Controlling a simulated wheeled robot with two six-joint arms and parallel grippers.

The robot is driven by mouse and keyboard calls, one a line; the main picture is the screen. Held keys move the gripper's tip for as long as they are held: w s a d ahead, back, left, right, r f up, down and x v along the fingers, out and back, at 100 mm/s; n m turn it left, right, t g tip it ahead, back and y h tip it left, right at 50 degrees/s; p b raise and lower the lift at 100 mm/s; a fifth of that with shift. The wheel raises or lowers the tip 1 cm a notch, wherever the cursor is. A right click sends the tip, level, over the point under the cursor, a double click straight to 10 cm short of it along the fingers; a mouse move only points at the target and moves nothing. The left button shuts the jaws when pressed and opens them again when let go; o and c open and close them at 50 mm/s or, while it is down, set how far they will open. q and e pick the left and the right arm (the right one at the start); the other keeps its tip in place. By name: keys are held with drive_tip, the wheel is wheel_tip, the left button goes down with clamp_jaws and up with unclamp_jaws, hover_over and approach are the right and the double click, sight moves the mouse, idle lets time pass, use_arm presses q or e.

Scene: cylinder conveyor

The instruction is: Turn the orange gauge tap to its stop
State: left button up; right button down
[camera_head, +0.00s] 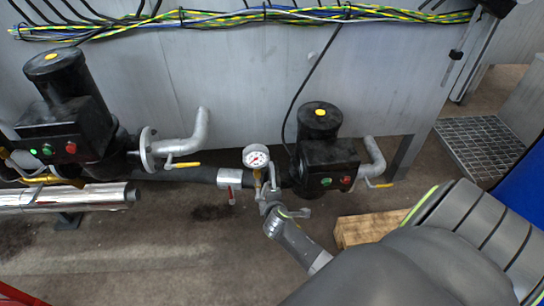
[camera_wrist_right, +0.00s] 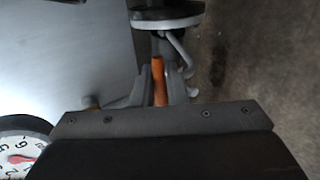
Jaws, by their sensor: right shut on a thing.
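The orange gauge tap (camera_wrist_right: 159,82) shows in the right wrist view as a narrow orange handle pointing down the picture. My right gripper (camera_wrist_right: 161,90) is shut on it, with one grey finger on each side. The round white pressure gauge (camera_head: 256,156) stands above the dark pipe in the head view, and part of its dial (camera_wrist_right: 18,150) shows at the lower left of the right wrist view. In the head view my right gripper (camera_head: 269,196) is just below the gauge, and its wrist hides most of the tap. My left gripper is in neither view.
A black motor unit (camera_head: 322,155) with green and red buttons stands right of the gauge, and a larger one (camera_head: 65,115) stands at the left. A red lever (camera_head: 231,196) hangs close left of my gripper. A wooden block (camera_head: 368,229) lies on the floor at right.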

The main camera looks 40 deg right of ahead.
idle(0.4)
drive_tip(key=c, duration=1.8)
unclamp_jaws()
drive_tip(key=shift+a, duration=0.1)
